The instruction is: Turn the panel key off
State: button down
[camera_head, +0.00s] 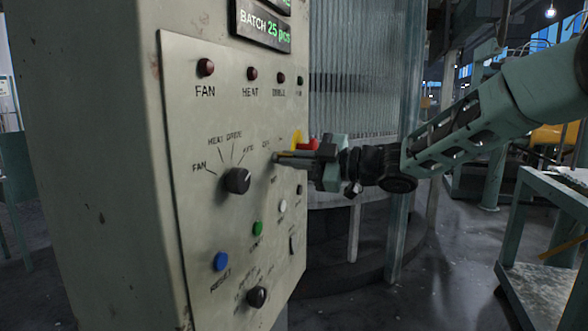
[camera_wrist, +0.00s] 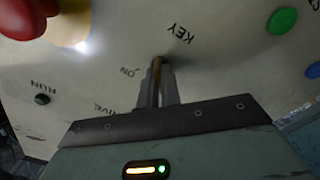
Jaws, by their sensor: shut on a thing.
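The control panel (camera_head: 215,130) is a pale metal face on the left in the head view. My gripper (camera_head: 285,157) reaches it from the right, with its fingertips at the panel's right part, just left of the red button. In the wrist view, my gripper (camera_wrist: 157,88) is shut on the panel key (camera_wrist: 157,66), a thin brass-coloured piece between the fingers. The word KEY is printed just beside it and reads upside down there. Most of the key is hidden by the fingers, and I cannot tell its turn position.
A red button on a yellow base (camera_wrist: 70,22) sits close to the fingers. A black selector knob (camera_head: 237,180), a green button (camera_head: 258,228) and a blue button (camera_head: 221,262) are on the same panel. A green-framed cart (camera_head: 545,200) stands at the right.

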dwell(0.4)
jog(key=c, duration=1.6)
grip_release()
jog(key=shift+d, duration=0.2)
jog(key=b+v, duration=0.2)
jog(key=v, duration=1.5)
